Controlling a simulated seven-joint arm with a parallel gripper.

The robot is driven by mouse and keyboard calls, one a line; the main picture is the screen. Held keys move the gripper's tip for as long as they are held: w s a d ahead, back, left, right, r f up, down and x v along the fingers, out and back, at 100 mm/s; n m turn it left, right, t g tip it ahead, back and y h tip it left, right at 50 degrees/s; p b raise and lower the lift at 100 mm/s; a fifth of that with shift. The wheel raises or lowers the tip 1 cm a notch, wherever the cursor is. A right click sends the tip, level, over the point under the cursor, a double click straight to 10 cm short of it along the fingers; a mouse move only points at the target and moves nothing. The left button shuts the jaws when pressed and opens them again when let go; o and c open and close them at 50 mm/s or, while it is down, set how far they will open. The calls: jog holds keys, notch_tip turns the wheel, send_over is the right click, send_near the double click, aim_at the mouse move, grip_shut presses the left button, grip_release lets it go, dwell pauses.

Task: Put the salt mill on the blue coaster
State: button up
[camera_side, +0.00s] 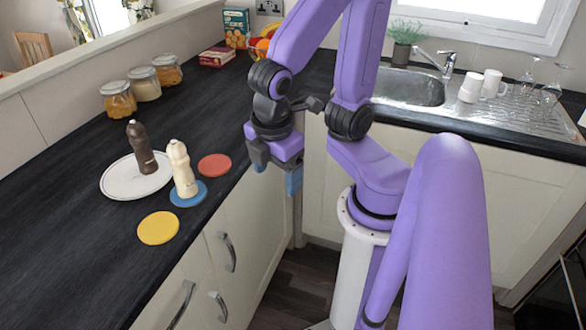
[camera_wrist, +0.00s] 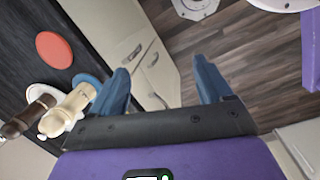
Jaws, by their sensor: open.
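The cream salt mill (camera_side: 181,168) stands upright on the blue coaster (camera_side: 200,196) near the counter's front edge. In the wrist view the mill (camera_wrist: 70,109) is at the left, with part of the blue coaster (camera_wrist: 86,79) behind it. A dark brown mill (camera_side: 141,147) stands on the white plate (camera_side: 116,188) just behind and left of the cream one; it also shows in the wrist view (camera_wrist: 30,117). My gripper (camera_side: 276,175) is open and empty, apart from the mills, to their right and beyond the counter edge. Its blue fingers (camera_wrist: 161,78) have only cabinet and floor between them.
A red coaster (camera_side: 215,165) and a yellow coaster (camera_side: 158,228) lie bare on either side of the blue one. Several glass jars (camera_side: 144,83) stand along the wall. A red box (camera_side: 217,57) and fruit bowl (camera_side: 260,46) are at the back. The front-left counter is clear.

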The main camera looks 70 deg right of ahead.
jog(key=shift+s+r+m+y, duration=0.3)
jog(key=shift+s+y, duration=0.25)
jog(key=shift+s, duration=0.3)
jog(key=shift+s+r+m+y, duration=0.3)
jog(key=shift+s+y, duration=0.25)
jog(key=shift+s, duration=0.3)
